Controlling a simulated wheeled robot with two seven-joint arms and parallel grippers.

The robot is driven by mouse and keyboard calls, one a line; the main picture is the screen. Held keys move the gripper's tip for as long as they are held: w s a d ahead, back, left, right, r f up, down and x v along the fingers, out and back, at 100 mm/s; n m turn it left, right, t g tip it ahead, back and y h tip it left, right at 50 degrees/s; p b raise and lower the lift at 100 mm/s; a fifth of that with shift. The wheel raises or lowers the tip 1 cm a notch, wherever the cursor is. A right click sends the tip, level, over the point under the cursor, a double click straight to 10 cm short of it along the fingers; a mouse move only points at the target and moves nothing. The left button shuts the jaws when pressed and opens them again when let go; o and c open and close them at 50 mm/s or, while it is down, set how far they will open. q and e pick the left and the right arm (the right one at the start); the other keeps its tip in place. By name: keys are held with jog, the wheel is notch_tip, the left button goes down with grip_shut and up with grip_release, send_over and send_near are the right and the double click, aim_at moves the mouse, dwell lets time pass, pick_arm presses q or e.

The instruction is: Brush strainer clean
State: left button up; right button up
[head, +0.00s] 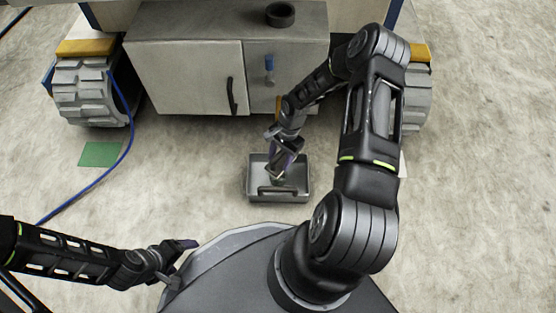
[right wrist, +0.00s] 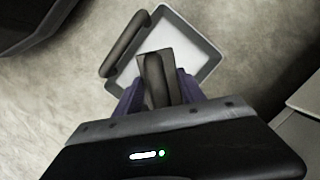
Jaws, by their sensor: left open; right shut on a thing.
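A grey, shallow, open box with a bar handle, which looks like the strainer (head: 307,184), rests on the floor in front of the cabinet. In the right wrist view its pale inside and rim (right wrist: 199,47) show behind the fingers. My right gripper (head: 281,169) is over the box, pointing down. It is shut on a dark block with a rounded grip, apparently the brush (right wrist: 155,82), between its purple fingers. Whether the brush touches the box floor cannot be told. My left gripper (head: 182,247) is open and empty at lower left, away from the box.
A grey cabinet (head: 185,75) with a dark door handle stands behind the box, a black ring (head: 280,14) on top. Wheels (head: 90,92) flank it. A blue cable (head: 98,178) and a green patch (head: 100,153) lie on the left floor.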

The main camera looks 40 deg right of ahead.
aim_at(274, 166)
dwell(0.4)
jog(key=shift+s+a+f, duration=0.1)
jog(key=shift+s+a, duration=0.15)
jog(key=shift+a, duration=0.5)
jog(key=shift+s+a, duration=0.2)
jog(key=shift+a, duration=0.5)
jog(key=shift+d, duration=0.1)
jog(key=shift+w+d, duration=0.2)
jog(key=shift+d, duration=0.55)
jog(key=shift+w+d, duration=0.2)
jog(key=shift+d, duration=0.5)
jog(key=shift+a, duration=0.15)
jog(key=shift+s+a+p, duration=0.2)
jog(key=shift+a, duration=0.5)
jog(key=shift+s+a+p, duration=0.15)
jog(key=shift+a+p, duration=0.05)
jog(key=shift+a, duration=0.45)
